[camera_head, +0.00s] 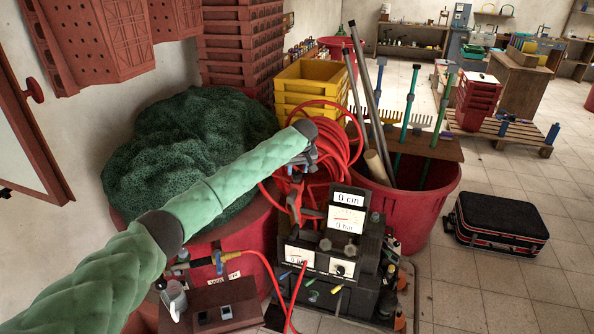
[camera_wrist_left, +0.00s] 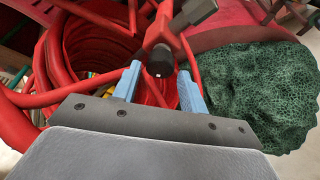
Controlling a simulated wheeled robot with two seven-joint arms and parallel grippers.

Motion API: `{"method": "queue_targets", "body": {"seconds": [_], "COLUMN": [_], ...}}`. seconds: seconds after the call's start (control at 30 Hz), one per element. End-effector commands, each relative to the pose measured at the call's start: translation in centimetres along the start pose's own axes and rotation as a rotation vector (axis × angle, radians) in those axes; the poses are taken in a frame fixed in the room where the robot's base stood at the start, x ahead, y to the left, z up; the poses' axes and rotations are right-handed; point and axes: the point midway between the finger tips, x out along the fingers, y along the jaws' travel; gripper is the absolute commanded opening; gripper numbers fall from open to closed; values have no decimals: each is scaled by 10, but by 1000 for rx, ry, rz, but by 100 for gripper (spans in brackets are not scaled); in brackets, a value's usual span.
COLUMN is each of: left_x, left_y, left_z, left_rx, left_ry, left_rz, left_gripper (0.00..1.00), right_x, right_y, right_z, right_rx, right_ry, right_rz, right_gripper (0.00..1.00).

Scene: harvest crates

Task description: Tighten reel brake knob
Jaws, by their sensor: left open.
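The reel brake knob, a short black cylinder (camera_wrist_left: 160,62), sits on a red frame (camera_wrist_left: 158,32) in the left wrist view. My left gripper (camera_wrist_left: 161,84) is open, with one blue finger on each side below the knob. The knob shows beyond the gap between the fingertips; I cannot tell whether they touch it. In the head view my green-sleeved left arm reaches to the red hose reel (camera_head: 338,150), and its gripper (camera_head: 300,164) is small and partly hidden by the wrist. I cannot make out the knob there. My right gripper is out of view.
A black gauge unit (camera_head: 345,235) stands just below the reel. A dark green net pile (camera_head: 180,145) lies to the left. Yellow crates (camera_head: 308,82) stand behind, and a red tub (camera_head: 425,205) with long-handled tools stands right. Floor is free around the black case (camera_head: 500,222).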

Motion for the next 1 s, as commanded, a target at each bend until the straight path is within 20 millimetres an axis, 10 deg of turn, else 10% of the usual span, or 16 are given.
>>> {"method": "queue_targets", "body": {"seconds": [0.63, 0.8, 1.0], "left_x": [35, 35, 36], "left_y": [0, 0, 0], "left_z": [0, 0, 0], "left_rx": [2, 2, 12], "left_ry": [2, 2, 2], "left_rz": [1, 1, 5], "left_gripper": [43, 11, 11], "right_x": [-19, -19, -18], "right_y": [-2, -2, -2], "right_z": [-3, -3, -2], "right_rx": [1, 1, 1], "right_ry": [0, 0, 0], "right_rz": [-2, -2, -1], "right_gripper": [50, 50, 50]}}
